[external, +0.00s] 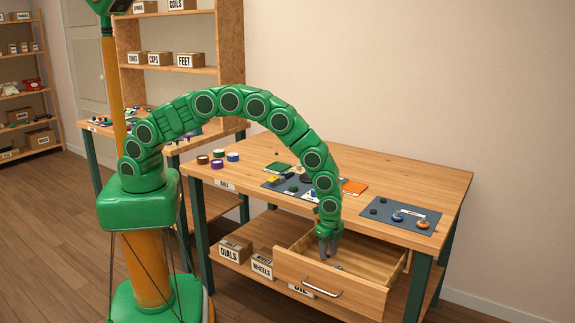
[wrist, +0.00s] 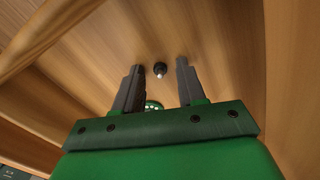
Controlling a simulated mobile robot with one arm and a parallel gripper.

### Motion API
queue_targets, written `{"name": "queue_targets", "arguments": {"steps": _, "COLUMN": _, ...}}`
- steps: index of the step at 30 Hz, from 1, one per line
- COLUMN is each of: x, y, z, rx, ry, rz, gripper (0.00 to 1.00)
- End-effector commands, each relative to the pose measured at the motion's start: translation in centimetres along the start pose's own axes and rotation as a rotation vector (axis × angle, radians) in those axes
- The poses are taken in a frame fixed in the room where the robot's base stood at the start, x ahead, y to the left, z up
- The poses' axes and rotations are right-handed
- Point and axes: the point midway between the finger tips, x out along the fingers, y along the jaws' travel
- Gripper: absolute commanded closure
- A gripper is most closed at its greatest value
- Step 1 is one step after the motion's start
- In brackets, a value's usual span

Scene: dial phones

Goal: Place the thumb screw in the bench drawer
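The bench drawer (external: 325,281) is pulled open at the front of the workbench. My gripper (external: 328,253) points down into it. In the wrist view my gripper (wrist: 160,65) has its two grey fingers apart, with nothing touching them. A small dark piece with a bright tip, which looks like the thumb screw (wrist: 160,69), shows in the gap between the fingertips against the drawer's wooden floor (wrist: 225,55). A tiny item that may be the same piece shows in the drawer in the external view (external: 338,267). A pale green round shape is partly hidden between the finger bases.
Labelled boxes (external: 230,248) stand on the lower shelf. The drawer walls surround my gripper.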

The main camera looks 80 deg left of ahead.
Motion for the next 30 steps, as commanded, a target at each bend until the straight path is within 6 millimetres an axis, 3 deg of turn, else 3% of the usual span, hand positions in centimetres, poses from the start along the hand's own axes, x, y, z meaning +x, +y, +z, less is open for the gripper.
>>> {"name": "queue_targets", "arguments": {"steps": 8, "x": -1.6, "y": 0.0, "z": -0.1, "rx": 0.000, "ry": 0.001, "rz": -0.001, "gripper": 0.60}}
{"name": "queue_targets", "arguments": {"steps": 24, "x": -9.8, "y": -0.1, "z": 0.0, "rx": -0.001, "ry": 0.003, "rz": -0.002, "gripper": 0.60}}
{"name": "queue_targets", "arguments": {"steps": 30, "x": -11.9, "y": -0.1, "z": 0.0, "rx": -0.001, "ry": 0.002, "rz": -0.001, "gripper": 0.60}}
